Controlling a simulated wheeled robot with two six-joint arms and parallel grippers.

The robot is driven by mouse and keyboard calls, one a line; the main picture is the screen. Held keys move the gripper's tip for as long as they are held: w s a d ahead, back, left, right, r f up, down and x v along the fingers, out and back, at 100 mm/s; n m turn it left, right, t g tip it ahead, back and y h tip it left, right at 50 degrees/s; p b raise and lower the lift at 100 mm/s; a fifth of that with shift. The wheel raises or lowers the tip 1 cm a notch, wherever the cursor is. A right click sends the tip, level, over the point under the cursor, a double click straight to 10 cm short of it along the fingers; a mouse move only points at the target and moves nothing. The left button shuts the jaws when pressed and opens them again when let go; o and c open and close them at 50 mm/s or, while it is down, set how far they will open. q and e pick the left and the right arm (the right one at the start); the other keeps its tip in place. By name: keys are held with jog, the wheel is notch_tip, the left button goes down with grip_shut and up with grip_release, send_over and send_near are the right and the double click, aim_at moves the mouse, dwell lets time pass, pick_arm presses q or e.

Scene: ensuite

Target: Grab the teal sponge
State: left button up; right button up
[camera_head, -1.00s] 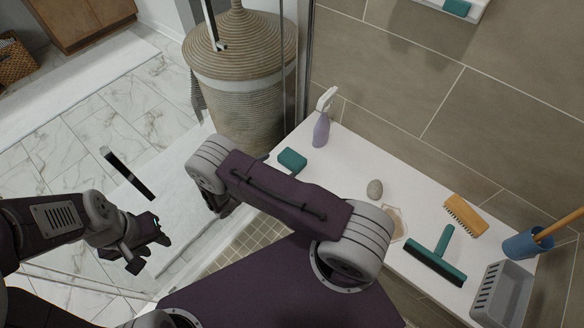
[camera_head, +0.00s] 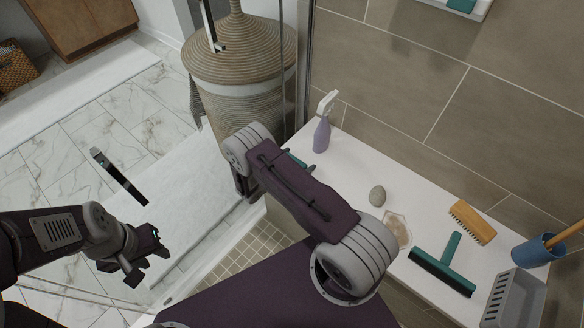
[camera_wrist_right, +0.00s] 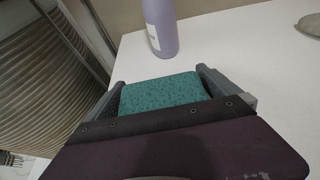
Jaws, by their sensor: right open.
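The teal sponge (camera_wrist_right: 163,93) lies on the white ledge. In the right wrist view it sits between the two open fingers of my right gripper (camera_wrist_right: 160,88), with small gaps at its sides; its near edge is hidden by the gripper body. In the head view my right arm covers most of the sponge, and only a teal sliver (camera_head: 298,160) shows.
A lilac spray bottle (camera_head: 322,135) stands just behind the sponge. A grey stone (camera_head: 377,195), a wooden brush (camera_head: 472,222), a teal squeegee (camera_head: 444,265), a grey caddy (camera_head: 512,298) and a blue cup (camera_head: 537,250) lie further right. A wicker basket (camera_head: 240,70) stands left of the glass edge.

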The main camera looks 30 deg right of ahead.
aim_at(296, 160)
jog(key=c, duration=1.1)
jog(key=shift+o, duration=0.2)
jog(key=shift+r+p, duration=0.3)
jog(key=shift+r, duration=0.2)
jog(key=r, duration=0.1)
jog(key=r+p, duration=0.2)
jog(key=r, duration=0.1)
jog(key=shift+s+a+r, duration=0.1)
jog(key=shift+s+a, duration=0.2)
jog(key=shift+a, duration=0.1)
jog(key=s+a+r+p, duration=0.3)
jog(key=s+a+r, duration=0.3)
jog(key=s+a, duration=0.1)
jog(key=shift+s+a, duration=0.2)
jog(key=shift+a, duration=0.25)
